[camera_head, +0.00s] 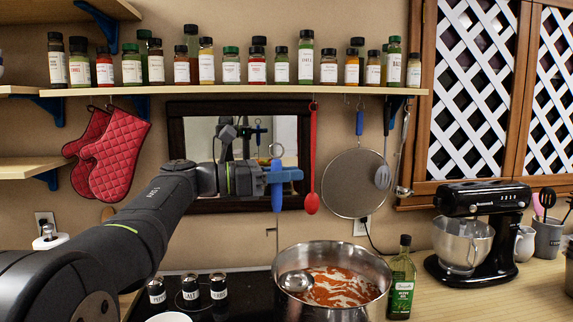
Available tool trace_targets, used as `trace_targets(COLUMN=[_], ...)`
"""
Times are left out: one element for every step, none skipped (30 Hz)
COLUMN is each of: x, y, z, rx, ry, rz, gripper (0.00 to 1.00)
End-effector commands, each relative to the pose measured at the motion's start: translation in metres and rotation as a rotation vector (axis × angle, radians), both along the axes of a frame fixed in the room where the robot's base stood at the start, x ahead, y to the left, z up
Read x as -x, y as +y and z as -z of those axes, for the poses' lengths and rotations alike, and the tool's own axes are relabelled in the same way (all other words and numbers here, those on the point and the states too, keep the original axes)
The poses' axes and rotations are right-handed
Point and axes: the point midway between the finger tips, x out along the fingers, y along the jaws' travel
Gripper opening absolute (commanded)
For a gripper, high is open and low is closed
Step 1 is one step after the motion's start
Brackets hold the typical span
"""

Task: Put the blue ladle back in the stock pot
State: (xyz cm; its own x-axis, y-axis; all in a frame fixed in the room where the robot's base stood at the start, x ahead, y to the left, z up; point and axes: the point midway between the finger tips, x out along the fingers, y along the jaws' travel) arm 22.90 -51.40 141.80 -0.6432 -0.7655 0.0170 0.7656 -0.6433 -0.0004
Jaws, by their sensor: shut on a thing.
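The blue ladle has a blue handle (277,196) with a metal ring at its top, and it hangs upright. My gripper (284,175) is shut on the upper part of this handle. A thin metal shaft runs down from the handle toward the pot.
An olive oil bottle (402,280) stands close right of the pot. Several small labelled jars (190,287) stand left of it. A red spoon (312,165) and a round strainer (355,183) hang behind. A spice shelf (235,90) runs above. A black stand mixer (480,230) is at right.

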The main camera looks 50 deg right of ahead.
Motion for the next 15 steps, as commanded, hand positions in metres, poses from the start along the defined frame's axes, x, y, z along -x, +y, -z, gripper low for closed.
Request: trace_targets(x=[0.000,0.000,0.000,0.000,0.000,0.000,0.000,0.000,0.000,0.000,0.000,0.000,0.000,0.000,0.000], y=[0.000,0.000,0.000,0.000,0.000,0.000,0.000,0.000,0.000,0.000,0.000,0.000,0.000,0.000,0.000], z=[0.004,0.006,0.008,0.011,0.013,0.016,0.018,0.020,0.022,0.025,0.027,0.030,0.032,0.034,0.036], rx=[-0.001,-0.001,-0.001,-0.001,-0.001,-0.001,0.000,0.000,0.000,0.000,0.000,0.000,0.000,-0.001,-0.001], ry=[0.001,0.001,0.001,0.001,0.001,0.001,0.001,0.001,0.001,0.001,0.001,0.001,0.001,0.002,0.002], rz=[0.000,0.000,0.000,0.000,0.000,0.000,0.000,0.000,0.000,0.000,0.000,0.000,0.000,0.000,0.000], gripper=[0.00,0.00,0.00,0.00,0.00,0.00,0.00,0.00,0.00,0.00,0.00,0.00,0.00,0.00,0.00])
